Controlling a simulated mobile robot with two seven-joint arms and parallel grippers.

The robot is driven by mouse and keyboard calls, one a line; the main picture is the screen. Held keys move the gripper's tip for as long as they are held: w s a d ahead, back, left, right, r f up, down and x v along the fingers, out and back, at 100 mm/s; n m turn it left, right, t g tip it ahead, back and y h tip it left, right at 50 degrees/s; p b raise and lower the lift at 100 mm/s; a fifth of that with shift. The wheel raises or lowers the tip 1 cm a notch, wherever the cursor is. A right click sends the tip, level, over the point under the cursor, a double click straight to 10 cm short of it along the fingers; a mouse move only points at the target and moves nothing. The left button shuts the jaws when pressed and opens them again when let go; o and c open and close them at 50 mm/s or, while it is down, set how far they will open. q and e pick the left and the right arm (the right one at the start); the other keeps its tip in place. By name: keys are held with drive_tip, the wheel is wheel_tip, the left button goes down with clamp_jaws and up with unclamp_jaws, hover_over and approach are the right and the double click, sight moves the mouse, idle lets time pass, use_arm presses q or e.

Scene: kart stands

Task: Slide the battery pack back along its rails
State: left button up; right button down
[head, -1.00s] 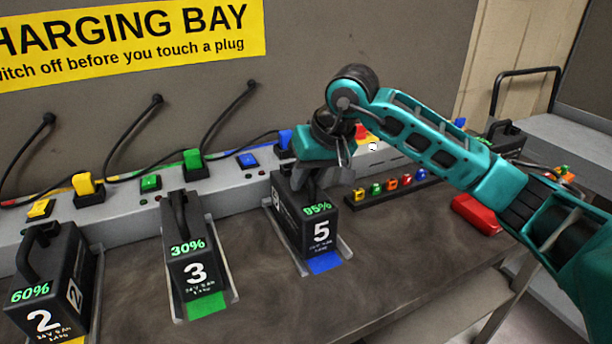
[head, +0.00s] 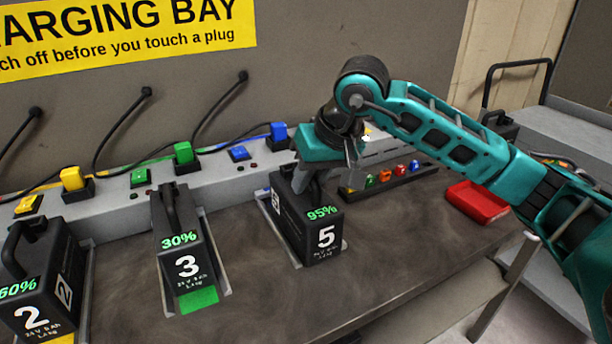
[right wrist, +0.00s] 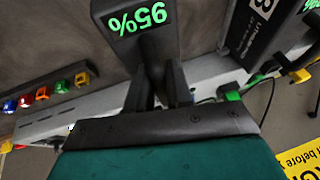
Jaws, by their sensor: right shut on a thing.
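The black battery pack 5 (head: 320,236), marked 95%, stands upright on its metal rails (head: 268,205) on the bench. Its front end covers the front of the rails. My right gripper (head: 312,182) is above it, shut on its handle, which is mostly hidden by the gripper. In the right wrist view the pack's 95% display (right wrist: 142,18) shows upside down beyond the gripper (right wrist: 160,85). Pack 3 (head: 186,262), at 30%, sits in its rails with a green tab in front. Pack 2 (head: 40,290), at 60%, stands at the left. My left gripper is not in view.
A charging strip (head: 110,205) with coloured plugs and switches runs along the wall behind the packs. A black rack of coloured pieces (head: 390,178) and a red tray (head: 476,203) lie to the right. Bare bench separates packs 3 and 5.

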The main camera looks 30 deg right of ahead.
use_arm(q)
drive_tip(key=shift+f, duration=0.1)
use_arm(e)
drive_tip(key=shift+s, duration=0.3)
drive_tip(key=c, duration=0.9)
unclamp_jaws()
drive_tip(key=shift+c, duration=0.2)
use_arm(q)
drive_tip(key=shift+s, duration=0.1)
use_arm(e)
drive_tip(key=shift+r, duration=0.3)
drive_tip(key=v, duration=0.6)
drive_tip(key=shift+f, duration=0.1)
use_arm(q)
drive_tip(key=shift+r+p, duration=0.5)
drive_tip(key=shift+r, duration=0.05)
use_arm(e)
drive_tip(key=a+v, duration=0.1)
drive_tip(key=v, duration=0.5)
drive_tip(key=shift+s+d+r, duration=0.2)
drive_tip(key=shift+d+r, duration=0.05)
drive_tip(key=shift+d, duration=0.3)
